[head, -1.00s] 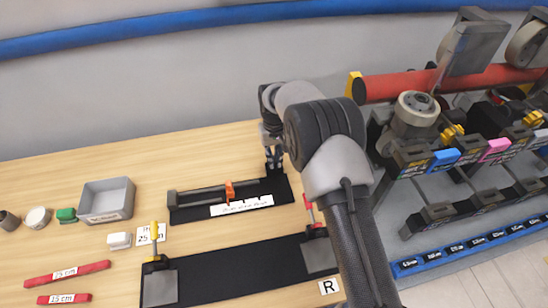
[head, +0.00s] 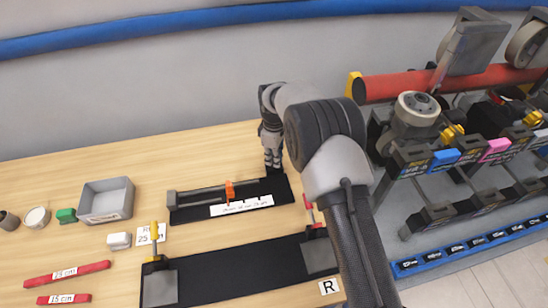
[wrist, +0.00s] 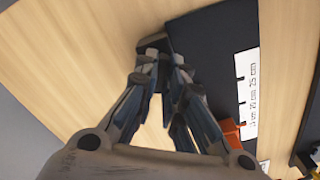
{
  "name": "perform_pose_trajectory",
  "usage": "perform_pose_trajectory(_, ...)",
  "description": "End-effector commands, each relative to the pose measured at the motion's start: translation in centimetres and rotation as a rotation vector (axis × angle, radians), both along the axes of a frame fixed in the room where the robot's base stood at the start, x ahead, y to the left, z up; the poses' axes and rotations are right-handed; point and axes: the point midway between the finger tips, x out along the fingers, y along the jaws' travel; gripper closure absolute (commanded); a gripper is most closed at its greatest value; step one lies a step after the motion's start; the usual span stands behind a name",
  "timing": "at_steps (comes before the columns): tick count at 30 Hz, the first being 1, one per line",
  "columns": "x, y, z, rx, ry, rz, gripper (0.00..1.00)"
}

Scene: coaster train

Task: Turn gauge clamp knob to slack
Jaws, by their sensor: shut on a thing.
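The gauge (head: 284,193) is a dark base on the wooden bench with a rail, a white scale strip (head: 242,205) and an orange slider (head: 230,190). My gripper (head: 273,166) points down at the gauge's far right end. In the wrist view my gripper's fingers (wrist: 163,62) are close together at the end of the dark base (wrist: 212,50). They are shut on the clamp knob, which they hide almost fully. The orange slider (wrist: 230,134) and scale strip (wrist: 247,95) show to the right, apart from the fingers.
A black mat (head: 240,270) with grey end blocks and yellow and red levers lies in front of the gauge. A grey bin (head: 105,215) and red bars (head: 67,274) are at left. A machine with a red roller (head: 400,86) stands at right.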

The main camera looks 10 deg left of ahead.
Motion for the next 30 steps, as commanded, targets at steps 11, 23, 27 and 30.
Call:
perform_pose_trajectory(11,0.02,0.02,0.04,0.000,-0.001,0.296,1.00)
perform_pose_trajectory(23,0.03,0.02,0.04,0.000,-0.001,0.442,1.00)
perform_pose_trajectory(27,0.03,0.02,0.04,0.001,-0.001,0.454,1.00)
perform_pose_trajectory(30,0.03,0.02,0.04,0.001,-0.001,0.457,1.00)
